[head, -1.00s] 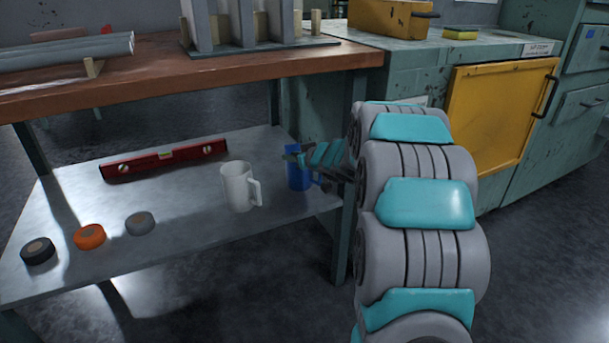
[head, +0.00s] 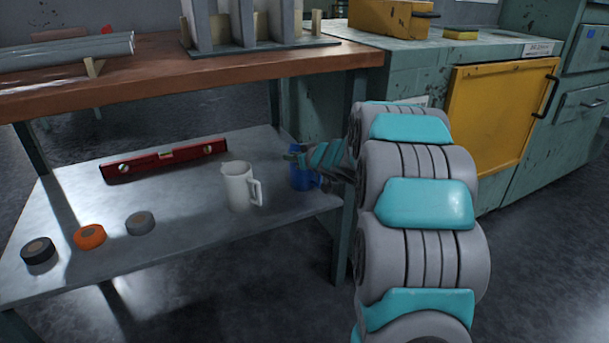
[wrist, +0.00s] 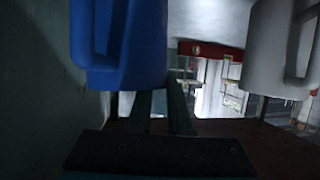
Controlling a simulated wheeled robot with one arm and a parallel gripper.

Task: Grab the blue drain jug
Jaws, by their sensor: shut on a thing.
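The blue drain jug (head: 303,181) stands at the right end of the metal lower shelf (head: 185,205), to the right of a white jug (head: 238,187). My gripper (head: 296,156) reaches in from the right at the blue jug's upper part and is shut on it. The arm and fingers hide part of the jug. In the wrist view, the blue jug (wrist: 140,40) is large at upper left with its handle on the left, and my gripper's dark fingers (wrist: 160,108) meet it. The exact contact is too dark to make out.
A red spirit level (head: 165,159) lies at the shelf's back. Black (head: 38,250), orange (head: 89,236) and grey (head: 140,223) tape rolls lie at left. A table leg (head: 344,235) stands close to the blue jug; the brown tabletop (head: 150,70) is above.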

